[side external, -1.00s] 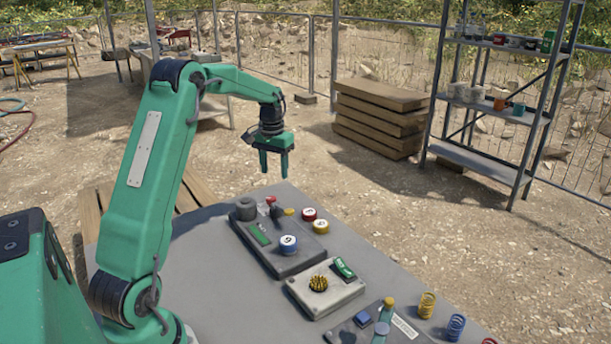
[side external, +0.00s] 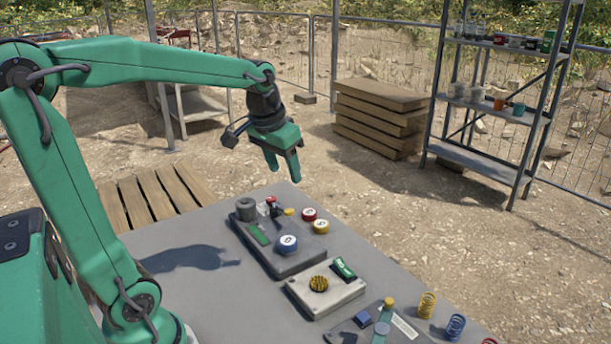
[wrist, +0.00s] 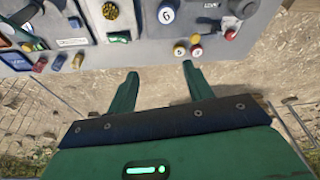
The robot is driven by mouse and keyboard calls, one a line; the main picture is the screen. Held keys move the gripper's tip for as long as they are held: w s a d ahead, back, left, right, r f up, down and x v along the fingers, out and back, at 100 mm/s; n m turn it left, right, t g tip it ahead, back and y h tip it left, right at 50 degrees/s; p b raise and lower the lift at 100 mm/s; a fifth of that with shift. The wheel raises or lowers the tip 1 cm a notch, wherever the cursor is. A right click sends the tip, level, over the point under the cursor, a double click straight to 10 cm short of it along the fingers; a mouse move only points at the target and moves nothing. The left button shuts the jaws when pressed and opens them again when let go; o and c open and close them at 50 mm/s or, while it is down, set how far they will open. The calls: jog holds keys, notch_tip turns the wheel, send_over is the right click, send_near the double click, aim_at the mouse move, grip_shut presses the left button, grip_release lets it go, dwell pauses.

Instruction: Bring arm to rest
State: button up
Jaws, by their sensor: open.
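My gripper (side external: 284,172) is green, open and empty. In the side view it hangs in the air above the far edge of the grey table, clear of everything on it. In the wrist view its two fingers (wrist: 158,88) stand apart with bare ground between and beyond them. My arm reaches out from the left, with its forearm nearly level.
The grey table (side external: 190,285) holds a dark panel (side external: 283,262) with coloured buttons, a light box (side external: 326,290) with a yellow knob, and a blue spring (side external: 455,327). Beyond are a pallet (side external: 150,200), stacked boards (side external: 380,118) and a metal shelf (side external: 480,164). The table's near left is bare.

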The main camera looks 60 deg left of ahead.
jog(key=s+d+f+m+t, duration=0.2)
jog(key=s+d, duration=0.7)
jog(key=s, duration=0.3)
jog(key=shift+f+h, duration=0.15)
jog(key=shift+h, duration=0.25)
jog(key=shift+s, duration=0.1)
